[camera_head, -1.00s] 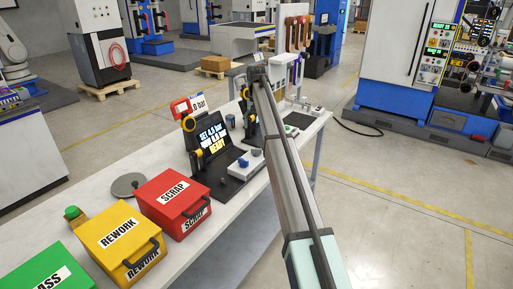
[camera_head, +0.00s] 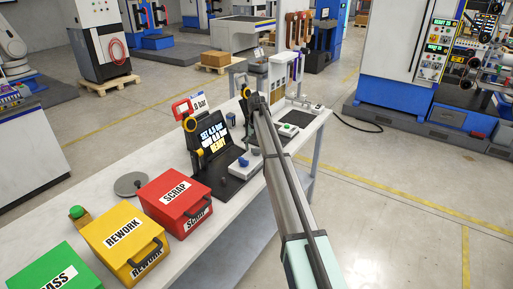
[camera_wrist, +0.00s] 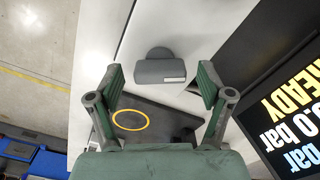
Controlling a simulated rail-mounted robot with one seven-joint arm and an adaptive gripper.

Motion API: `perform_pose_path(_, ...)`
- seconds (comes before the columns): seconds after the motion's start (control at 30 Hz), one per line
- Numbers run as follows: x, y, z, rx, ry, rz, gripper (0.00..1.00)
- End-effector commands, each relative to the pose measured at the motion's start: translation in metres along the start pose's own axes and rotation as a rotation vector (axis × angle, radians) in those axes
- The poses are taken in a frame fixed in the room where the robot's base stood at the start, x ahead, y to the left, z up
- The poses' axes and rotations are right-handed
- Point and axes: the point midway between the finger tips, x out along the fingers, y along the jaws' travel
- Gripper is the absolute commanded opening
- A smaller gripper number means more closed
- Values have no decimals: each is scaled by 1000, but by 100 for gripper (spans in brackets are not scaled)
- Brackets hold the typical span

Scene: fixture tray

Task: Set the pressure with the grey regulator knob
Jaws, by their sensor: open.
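The dark display (camera_head: 214,138) on the bench reads "SET 4.5 bar" and "READY"; the wrist view shows it sideways on the right (camera_wrist: 297,115), with 0.0 bar. My gripper (camera_wrist: 161,78) is open and empty in the wrist view. A grey rounded part (camera_wrist: 159,69) with a pale plate shows between and beyond its fingertips, apart from them; I cannot tell whether it is the regulator knob. The head view mostly hides my gripper behind my arm.
A yellow ring (camera_wrist: 130,120) lies over a dark base in the wrist view. Red (camera_head: 174,203), yellow (camera_head: 125,242) and green (camera_head: 55,272) bins stand along the bench front. A red-framed bar sign (camera_head: 184,109) stands behind the display.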

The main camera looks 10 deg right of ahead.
Motion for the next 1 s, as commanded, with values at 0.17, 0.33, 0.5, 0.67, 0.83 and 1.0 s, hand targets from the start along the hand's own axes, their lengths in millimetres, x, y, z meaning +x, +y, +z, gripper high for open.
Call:
perform_pose_path(0.17, 0, 0, 0, 0, 0, 0, 58)
perform_pose_path(0.33, 0, 0, 0, 0, 0, 0, 19)
perform_pose_path(0.5, 0, 0, 0, -4, 0, 0, 19)
perform_pose_path(0.67, 0, 0, 0, -30, 0, 0, 19)
perform_pose_path(0.83, 1, 0, 0, -103, 0, 0, 19)
perform_pose_path(1.0, 1, 0, 0, -225, 0, 0, 19)
